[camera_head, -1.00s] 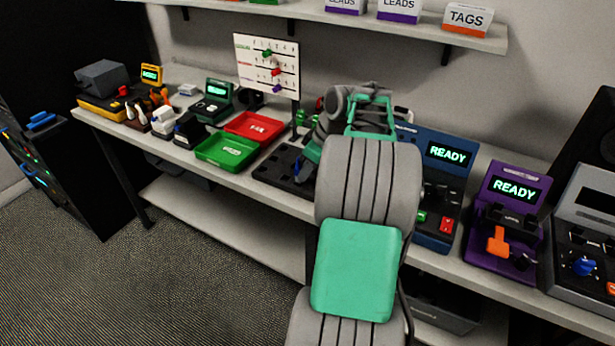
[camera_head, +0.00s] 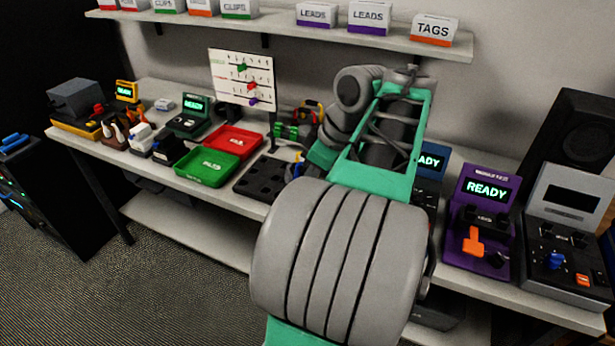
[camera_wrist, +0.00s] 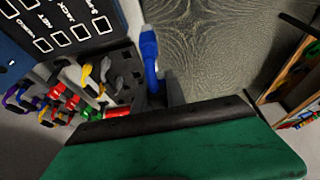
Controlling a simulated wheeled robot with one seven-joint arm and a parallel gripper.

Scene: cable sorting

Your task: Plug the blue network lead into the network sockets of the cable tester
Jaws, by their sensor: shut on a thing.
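The blue network lead (camera_wrist: 149,48) stands up from my gripper (camera_wrist: 160,92) in the wrist view. The grey fingers are shut on its lower part. In the head view my arm hides the gripper and the lead. A blue device (camera_head: 432,160) with a lit screen is mostly hidden behind my arm. A purple device (camera_head: 486,217) reading READY stands to its right, and a grey device (camera_head: 566,245) with a dark screen is at the far right.
A dark panel (camera_wrist: 72,22) with white-outlined boxes and several coloured leads (camera_wrist: 80,98) lie left in the wrist view. On the bench (camera_head: 300,215) are a green tray (camera_head: 207,168), a red tray (camera_head: 234,141) and a black compartment tray (camera_head: 264,180). A shelf (camera_head: 270,28) runs above.

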